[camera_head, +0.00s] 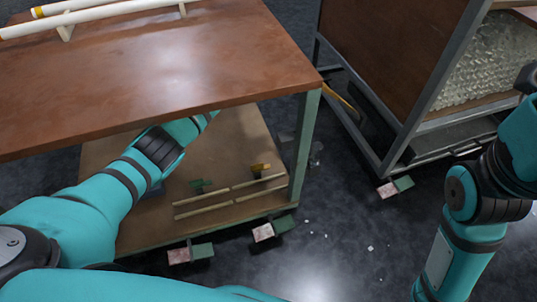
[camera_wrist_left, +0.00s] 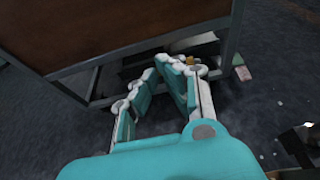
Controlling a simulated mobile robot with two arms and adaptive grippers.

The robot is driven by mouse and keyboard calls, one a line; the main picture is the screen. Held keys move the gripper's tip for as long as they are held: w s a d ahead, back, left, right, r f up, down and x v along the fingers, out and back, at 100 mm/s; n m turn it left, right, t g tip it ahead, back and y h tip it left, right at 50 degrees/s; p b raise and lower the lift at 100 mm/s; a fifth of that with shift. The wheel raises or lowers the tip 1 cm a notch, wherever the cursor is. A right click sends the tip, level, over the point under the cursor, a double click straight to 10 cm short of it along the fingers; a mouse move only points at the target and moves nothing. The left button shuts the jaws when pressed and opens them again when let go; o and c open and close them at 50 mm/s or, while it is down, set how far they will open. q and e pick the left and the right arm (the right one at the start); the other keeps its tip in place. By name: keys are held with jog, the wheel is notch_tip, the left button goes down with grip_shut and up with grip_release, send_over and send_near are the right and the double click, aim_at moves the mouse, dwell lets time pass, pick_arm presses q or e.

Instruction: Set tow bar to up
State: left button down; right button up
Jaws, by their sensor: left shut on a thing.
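An orange-yellow bar, which looks like the tow bar (camera_head: 341,98), shows slanted at the low near side of the grey-framed cart in the head view. A small yellow piece (camera_wrist_left: 190,60) shows by my left fingertips in the wrist view; it looks like part of that bar. My left gripper (camera_wrist_left: 158,68) is at the cart's lower frame, its fingers closed in on the bar, with the contact mostly hidden by the fingers. In the head view my left arm passes under the tabletop, which hides the gripper. My right gripper is out of view.
The grey-framed cart (camera_head: 398,140) carries bubble wrap (camera_head: 487,62). A brown-topped table (camera_head: 165,75) with a lower shelf (camera_head: 120,160) and a green leg (camera_head: 303,145) stands over my left arm. White tubes (camera_head: 75,17) lie on top. Small debris dots the open floor.

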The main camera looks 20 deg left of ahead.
pick_arm(q)
jog(key=s+a+f, duration=0.1)
jog(key=f, duration=0.2)
jog(key=s+a+f, duration=0.1)
jog(key=a+f, duration=0.1)
jog(key=f, duration=0.1)
jog(key=s+a+f+b, duration=0.1)
jog(key=f, duration=0.3)
jog(key=shift+s+a, duration=0.3)
jog(key=shift+s, duration=0.1)
jog(key=v, duration=1)
jog(key=s+d+r+n+g+h, duration=0.1)
jog(key=s+d+n+g, duration=0.1)
jog(key=s+d, duration=0.4)
jog(key=s+d+r+n+g+h, duration=0.2)
jog(key=s+d+g, duration=0.2)
jog(key=s, duration=0.9)
jog(key=shift+s+d+n+h, duration=0.3)
jog(key=shift+d+n, duration=0.1)
jog(key=shift+d, duration=0.75)
